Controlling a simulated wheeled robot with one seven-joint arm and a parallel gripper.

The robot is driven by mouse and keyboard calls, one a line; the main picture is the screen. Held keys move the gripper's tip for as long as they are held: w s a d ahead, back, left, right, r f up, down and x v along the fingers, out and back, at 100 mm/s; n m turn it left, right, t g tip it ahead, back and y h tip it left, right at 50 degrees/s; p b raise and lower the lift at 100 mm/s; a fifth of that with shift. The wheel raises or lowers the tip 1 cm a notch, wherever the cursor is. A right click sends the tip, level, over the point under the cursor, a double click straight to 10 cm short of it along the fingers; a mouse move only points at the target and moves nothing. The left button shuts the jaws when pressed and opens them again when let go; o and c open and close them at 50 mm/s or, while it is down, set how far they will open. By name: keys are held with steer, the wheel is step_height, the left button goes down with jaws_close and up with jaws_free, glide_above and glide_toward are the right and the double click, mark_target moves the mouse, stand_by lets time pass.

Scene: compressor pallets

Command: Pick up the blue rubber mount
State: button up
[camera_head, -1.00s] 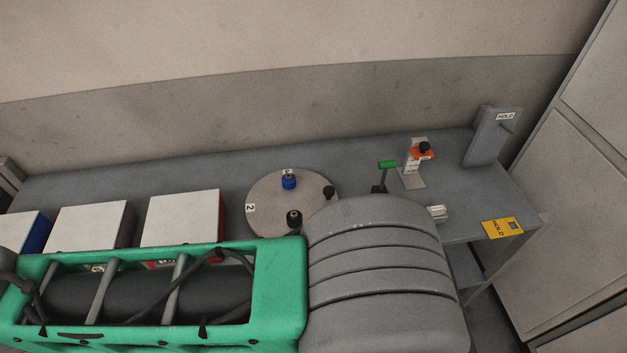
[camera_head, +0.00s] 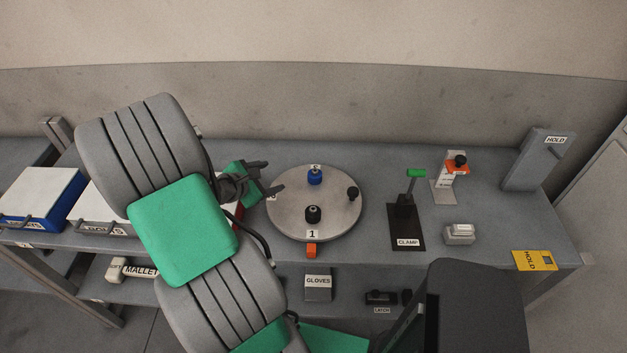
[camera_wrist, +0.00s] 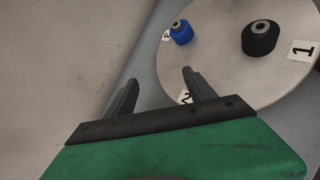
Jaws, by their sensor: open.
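The blue rubber mount (camera_head: 314,177) stands upright at the back of a round grey turntable (camera_head: 290,226), beside a number label. In the wrist view the blue mount (camera_wrist: 181,32) is near the turntable's edge, ahead of the fingers. Two black mounts share the turntable: one (camera_head: 313,214) at the front by label 1, one (camera_head: 352,193) at the right. My gripper (camera_head: 275,178) is at the turntable's left edge, left of the blue mount and apart from it. Its two fingers (camera_wrist: 160,92) are spread with nothing between them.
Right of the turntable are a black CLAMP stand (camera_head: 407,225) with a green handle, an orange-topped stand (camera_head: 443,186), a small grey block (camera_head: 459,233) and a grey HOLD stand (camera_head: 538,160). White-lidded boxes (camera_head: 42,190) stand at the left. A wall runs behind the bench.

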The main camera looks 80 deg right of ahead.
mark_target(313, 174)
steer(key=s+d+f+n, duration=0.1)
steer(key=s, duration=0.1)
steer(key=s+d+n+g+h, duration=0.1)
steer(key=s+n, duration=0.1)
steer(key=s, duration=0.1)
steer(key=s+d+f+n+g, duration=0.1)
steer(key=s, duration=0.2)
steer(key=shift+d+f+n, duration=0.15)
steer(key=shift+f+n, duration=0.15)
steer(key=shift+n, duration=0.1)
steer(key=p+x, duration=0.1)
steer(key=x, duration=0.6)
steer(key=shift+s+r, duration=0.1)
steer(key=shift+r, duration=0.05)
jaws_close()
steer(key=shift+r, duration=0.1)
